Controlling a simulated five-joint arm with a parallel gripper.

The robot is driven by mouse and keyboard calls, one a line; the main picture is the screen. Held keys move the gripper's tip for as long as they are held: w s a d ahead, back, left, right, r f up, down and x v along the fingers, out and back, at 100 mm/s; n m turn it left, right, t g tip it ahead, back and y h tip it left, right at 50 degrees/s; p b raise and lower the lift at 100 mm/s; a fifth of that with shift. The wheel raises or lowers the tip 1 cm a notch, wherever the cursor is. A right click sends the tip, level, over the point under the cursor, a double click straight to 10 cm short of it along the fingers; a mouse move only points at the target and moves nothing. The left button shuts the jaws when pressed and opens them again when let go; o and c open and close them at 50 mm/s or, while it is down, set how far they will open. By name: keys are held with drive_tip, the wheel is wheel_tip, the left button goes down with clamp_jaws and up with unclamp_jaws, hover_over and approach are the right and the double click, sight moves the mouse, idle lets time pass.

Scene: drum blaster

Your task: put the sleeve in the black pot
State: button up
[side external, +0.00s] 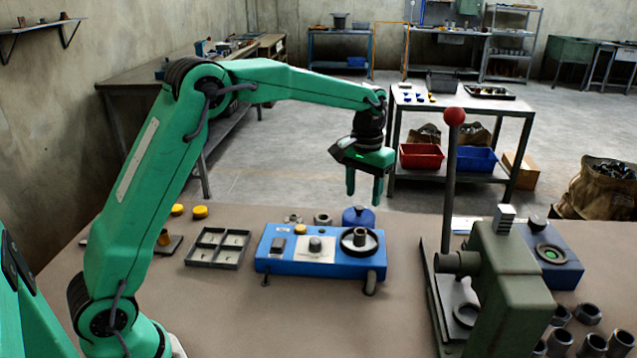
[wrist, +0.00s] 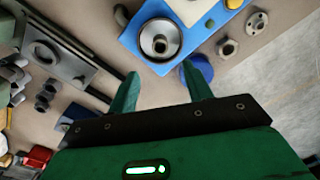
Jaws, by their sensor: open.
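The black pot (side external: 374,248) is a round, dark-rimmed dish on top of the blue box (side external: 284,267). It also shows in the wrist view (wrist: 144,45). A short grey metal cylinder that looks like the sleeve (side external: 360,237) stands upright inside the pot's rim. In the wrist view the sleeve (wrist: 161,44) shows as a ring with a dark bore. I cannot see how deep it sits. My gripper (side external: 364,197) points down above the pot, apart from it and the sleeve. Its two fingers (wrist: 161,72) are spread with nothing between them.
A round blue piece (side external: 358,216) stands close behind the box. A grey divided tray (side external: 218,248) is to its left. A green press (side external: 512,285) with a red-knobbed lever (side external: 453,118) rises on the right, with several grey cylinders (side external: 588,314) beside it.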

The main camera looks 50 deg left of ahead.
drive_tip(key=shift+r, duration=0.2)
idle(0.5)
drive_tip(key=s+r+m+t, duration=0.1)
drive_tip(key=s+r, duration=0.4)
drive_tip(key=s, duration=0.2)
drive_tip(key=s+r+t, duration=0.2)
drive_tip(key=s+r, duration=0.2)
drive_tip(key=s, duration=0.3)
drive_tip(key=s+f+m+t, duration=0.1)
drive_tip(key=s+f+t, duration=0.1)
drive_tip(key=s, duration=1.5)
drive_tip(key=shift+a+f+t, duration=0.2)
drive_tip(key=shift+f+t, duration=0.1)
